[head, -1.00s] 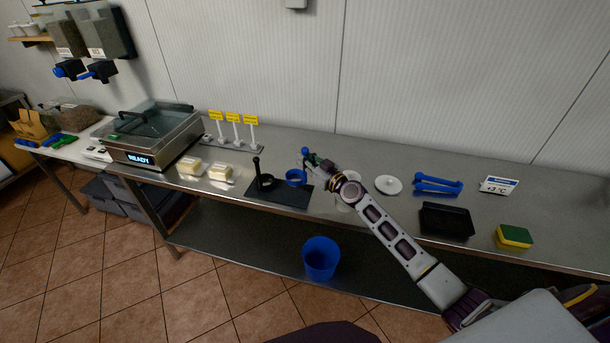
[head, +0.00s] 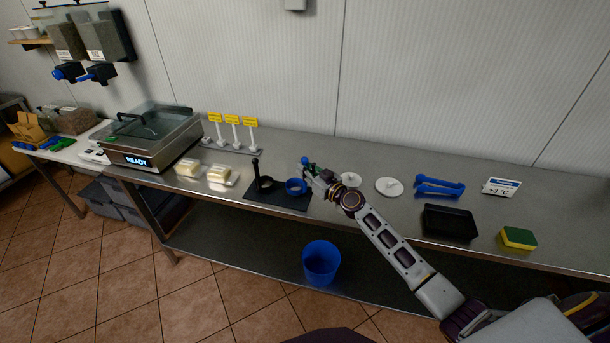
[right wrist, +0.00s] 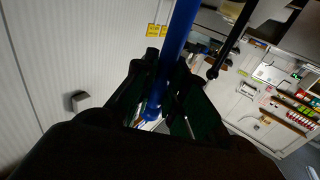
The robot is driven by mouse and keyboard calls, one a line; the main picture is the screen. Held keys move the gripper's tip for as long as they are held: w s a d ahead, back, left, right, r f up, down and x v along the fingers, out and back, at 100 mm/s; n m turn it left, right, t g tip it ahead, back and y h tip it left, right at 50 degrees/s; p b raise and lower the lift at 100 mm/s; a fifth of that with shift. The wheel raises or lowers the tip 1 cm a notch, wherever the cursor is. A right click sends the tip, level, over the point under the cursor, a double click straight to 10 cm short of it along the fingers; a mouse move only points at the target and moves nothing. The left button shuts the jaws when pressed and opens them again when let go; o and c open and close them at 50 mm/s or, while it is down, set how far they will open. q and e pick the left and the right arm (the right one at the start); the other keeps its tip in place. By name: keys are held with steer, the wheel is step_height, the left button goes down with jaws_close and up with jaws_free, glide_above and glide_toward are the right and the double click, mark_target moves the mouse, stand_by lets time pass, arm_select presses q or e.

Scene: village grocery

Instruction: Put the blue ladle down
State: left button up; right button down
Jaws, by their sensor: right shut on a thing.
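My right gripper (head: 309,171) is shut on the upper handle of the blue ladle (head: 296,187). The ladle is upright, its round bowl low over the right part of a black mat (head: 278,203); I cannot tell whether it touches. A black ladle (head: 264,184) stands on the mat just left of the blue one, its handle upright. In the right wrist view the blue handle (right wrist: 175,60) runs between the fingers. My left gripper is not in view.
Butter packs (head: 222,175) and yellow signs (head: 232,119) are left of the mat. White lids (head: 389,187), blue tongs (head: 440,186), a black tray (head: 448,222) and a sponge (head: 518,237) lie to the right. A blue bucket (head: 321,262) stands below the counter's front edge.

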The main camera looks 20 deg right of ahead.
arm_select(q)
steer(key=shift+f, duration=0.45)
arm_select(e)
steer(key=shift+f, duration=0.8)
arm_select(q)
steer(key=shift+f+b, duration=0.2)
steer(key=shift+b, duration=0.25)
arm_select(e)
steer(key=shift+f, duration=0.1)
steer(key=c, duration=1.5)
jaws_free()
steer(key=shift+o, duration=0.2)
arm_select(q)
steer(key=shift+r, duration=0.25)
arm_select(e)
steer(key=shift+r, duration=0.2)
